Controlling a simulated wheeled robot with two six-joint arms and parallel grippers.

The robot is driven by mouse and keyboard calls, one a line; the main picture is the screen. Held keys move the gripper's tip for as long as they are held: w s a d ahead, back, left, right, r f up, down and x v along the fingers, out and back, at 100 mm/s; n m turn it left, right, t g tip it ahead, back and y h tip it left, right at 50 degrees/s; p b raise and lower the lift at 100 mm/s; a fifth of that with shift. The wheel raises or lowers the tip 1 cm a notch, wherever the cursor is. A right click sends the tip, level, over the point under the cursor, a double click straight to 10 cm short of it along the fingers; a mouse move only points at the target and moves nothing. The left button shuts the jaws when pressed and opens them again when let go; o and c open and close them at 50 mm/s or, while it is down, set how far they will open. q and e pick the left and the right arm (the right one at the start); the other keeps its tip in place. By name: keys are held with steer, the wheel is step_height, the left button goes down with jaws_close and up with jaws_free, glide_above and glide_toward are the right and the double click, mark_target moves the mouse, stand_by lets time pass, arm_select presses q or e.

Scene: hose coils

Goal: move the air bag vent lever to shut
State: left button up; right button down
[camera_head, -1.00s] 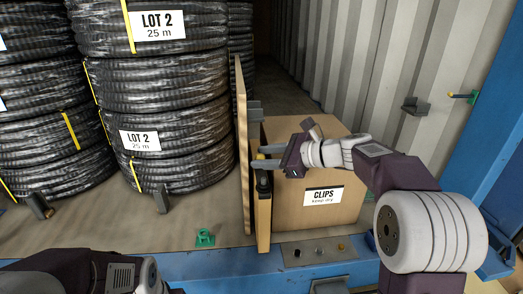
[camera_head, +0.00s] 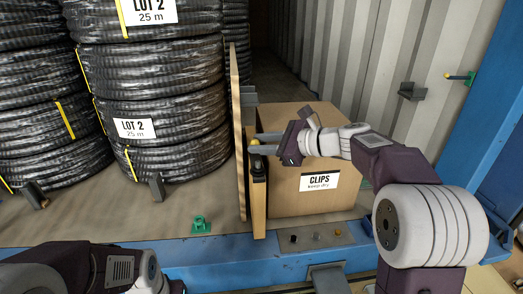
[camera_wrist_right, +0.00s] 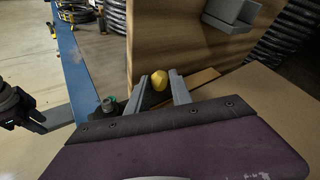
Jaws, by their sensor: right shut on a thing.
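The vent lever's yellow knob (camera_head: 254,145) stands at the near edge of an upright wooden panel (camera_head: 236,140), above a dark fitting (camera_head: 259,172). My right gripper (camera_head: 266,143) reaches in from the right, with its fingers around the lever at the knob. In the right wrist view the yellow knob (camera_wrist_right: 161,80) sits between the two grey fingers, and my right gripper (camera_wrist_right: 160,90) is shut on it. The rest of the lever is mostly hidden. My left arm is at the bottom left of the head view; a dark part (camera_wrist_right: 22,110) in the wrist view seems to be my left gripper.
A cardboard box marked CLIPS (camera_head: 300,195) stands just right of the panel, under my right forearm. Stacked black hose coils (camera_head: 165,110) fill the left. A blue sill (camera_head: 220,255) runs along the front.

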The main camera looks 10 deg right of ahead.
steer(key=shift+s+f+b, duration=0.1)
steer(key=shift+f+b, duration=0.4)
steer(key=shift+r, duration=0.35)
steer(key=c, duration=1.5)
jaws_free()
steer(key=shift+o, duration=0.5)
steer(key=shift+w+a, duration=0.2)
steer(key=shift+a, duration=0.1)
steer(key=p+v, duration=0.1)
steer(key=v, duration=0.8)
steer(key=shift+s+f, duration=0.15)
steer(key=shift+f, duration=0.05)
